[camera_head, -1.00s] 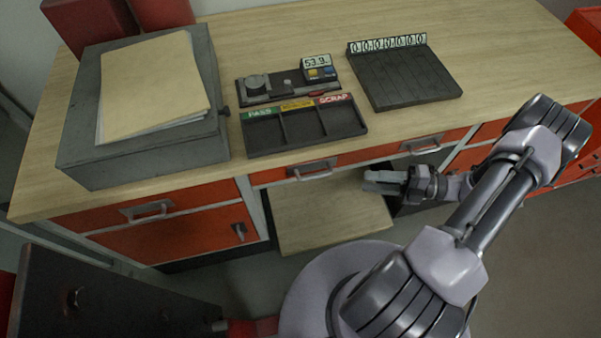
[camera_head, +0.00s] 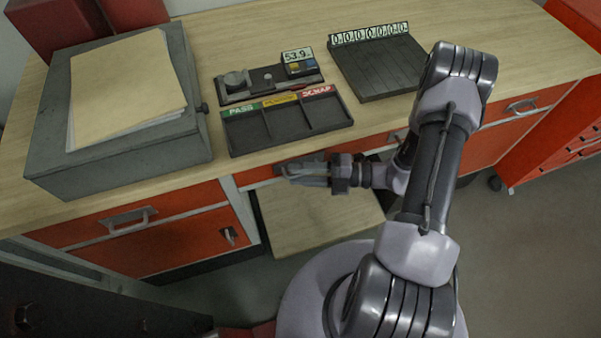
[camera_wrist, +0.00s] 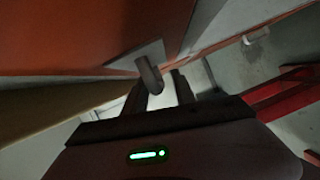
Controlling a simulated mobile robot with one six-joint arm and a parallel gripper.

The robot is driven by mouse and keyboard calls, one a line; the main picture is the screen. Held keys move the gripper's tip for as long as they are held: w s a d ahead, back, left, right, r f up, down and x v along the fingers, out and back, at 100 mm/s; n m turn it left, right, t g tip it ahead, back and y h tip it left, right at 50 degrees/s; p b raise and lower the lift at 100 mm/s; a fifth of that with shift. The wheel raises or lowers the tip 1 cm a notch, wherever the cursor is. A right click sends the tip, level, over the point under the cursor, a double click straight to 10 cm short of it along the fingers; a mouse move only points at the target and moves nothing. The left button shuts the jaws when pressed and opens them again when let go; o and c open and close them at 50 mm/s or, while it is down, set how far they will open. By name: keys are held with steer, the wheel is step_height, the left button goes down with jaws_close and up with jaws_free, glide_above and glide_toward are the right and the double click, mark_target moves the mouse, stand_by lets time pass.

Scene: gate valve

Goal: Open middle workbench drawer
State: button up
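The middle workbench drawer (camera_head: 253,174) has a shallow red-orange front just under the tabletop, and it looks shut. My gripper (camera_head: 284,171) is in front of it, over the place of its handle, and mostly hides the handle there. In the wrist view a grey handle (camera_wrist: 149,74) stands out from the orange drawer front (camera_wrist: 80,35). My two dark fingers (camera_wrist: 160,90) are apart, with the handle's near end at the gap between their tips. I cannot tell whether they touch it.
The workbench top (camera_head: 225,45) holds a grey box with folders (camera_head: 120,165), a sorting tray (camera_head: 290,130) and a slatted block (camera_head: 385,70). A lower board (camera_head: 320,222) lies under the drawer. A left drawer (camera_head: 85,228) and a red cabinet (camera_head: 560,130) flank it.

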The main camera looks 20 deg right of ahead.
jaws_close()
stand_by(1.3)
